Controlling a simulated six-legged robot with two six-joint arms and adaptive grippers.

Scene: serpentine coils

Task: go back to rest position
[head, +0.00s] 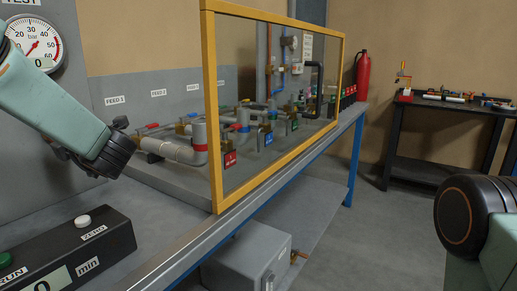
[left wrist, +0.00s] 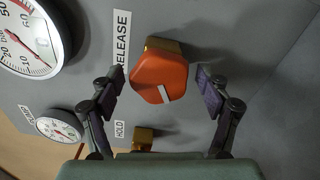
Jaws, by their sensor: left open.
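In the left wrist view my left gripper (left wrist: 161,78) is open, with its two dark fingers spread wide. An orange-red knob (left wrist: 158,70) with a white mark shows between the fingertips. There is a visible gap on both sides, and nothing is held. How far the fingertips are from the knob in depth is hard to tell. The knob sits on a brass base on a grey panel (left wrist: 245,30) labelled RELEASE and HOLD. In the head view my left arm (head: 55,105) comes in from the left, its fingers not clearly visible. Of my right arm only a link and joint (head: 470,215) show.
A pressure gauge (head: 35,43) is on the grey panel. A black timer box (head: 75,250) lies on the bench below my left arm. A yellow-framed clear guard (head: 212,120) stands before pipes and valves. A dark side table (head: 400,130) is at the back right; open floor lies between.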

